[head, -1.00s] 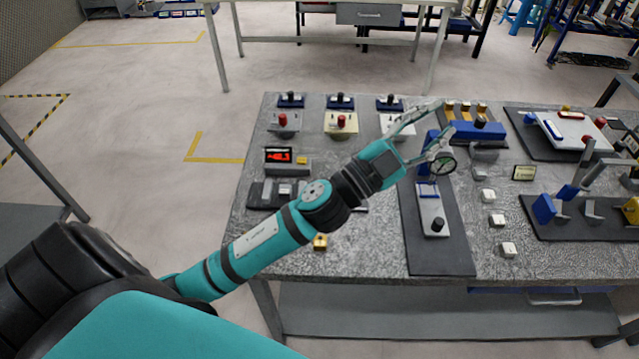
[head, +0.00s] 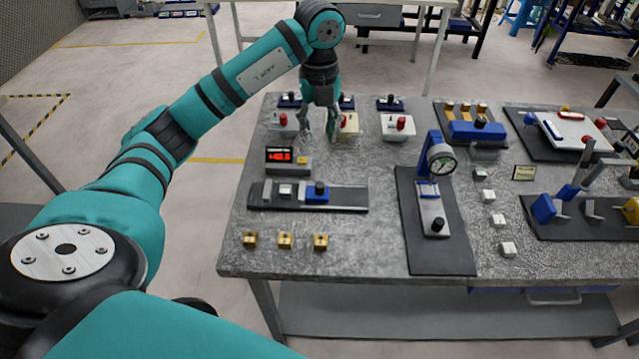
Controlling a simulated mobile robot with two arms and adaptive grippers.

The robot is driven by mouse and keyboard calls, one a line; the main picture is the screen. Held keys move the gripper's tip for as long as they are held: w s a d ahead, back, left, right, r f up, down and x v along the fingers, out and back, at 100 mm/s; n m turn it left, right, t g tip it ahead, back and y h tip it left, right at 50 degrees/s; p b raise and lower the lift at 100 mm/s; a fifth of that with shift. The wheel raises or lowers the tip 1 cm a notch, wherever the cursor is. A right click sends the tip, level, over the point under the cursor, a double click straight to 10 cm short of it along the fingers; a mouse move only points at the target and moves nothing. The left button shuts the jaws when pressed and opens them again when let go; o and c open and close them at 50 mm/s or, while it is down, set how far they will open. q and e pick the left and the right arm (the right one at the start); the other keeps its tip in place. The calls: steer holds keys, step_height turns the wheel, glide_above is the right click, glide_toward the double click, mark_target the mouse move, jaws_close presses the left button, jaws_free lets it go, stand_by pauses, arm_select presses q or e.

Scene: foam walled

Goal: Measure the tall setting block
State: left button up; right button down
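Several small silver blocks (head: 488,196) stand in a column right of the dial gauge stand; I cannot tell which block is the tall setting block. Three brass blocks (head: 285,241) sit in a row near the front left of the table. The dial gauge (head: 441,159) is on a blue post above a grey base with a black knob (head: 437,224). My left gripper (head: 320,138) points down at the back left, fingers apart, in front of or beside the middle red-knobbed box (head: 348,124). Nothing shows between its fingers. My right gripper is out of view.
A red digital readout (head: 281,156) stands behind a sliding fixture with a blue carriage (head: 317,193). Red-knobbed boxes stand left (head: 283,122) and right (head: 398,126) of the gripper. Blue fixtures (head: 545,208) crowd the right side. The front middle of the table is clear.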

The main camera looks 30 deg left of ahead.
mark_target(320, 184)
arm_select(q)
step_height(320, 184, down, 17)
steer(key=p, duration=0.2)
steer(key=shift+f+p, duration=0.2)
steer(key=shift+p, duration=0.15)
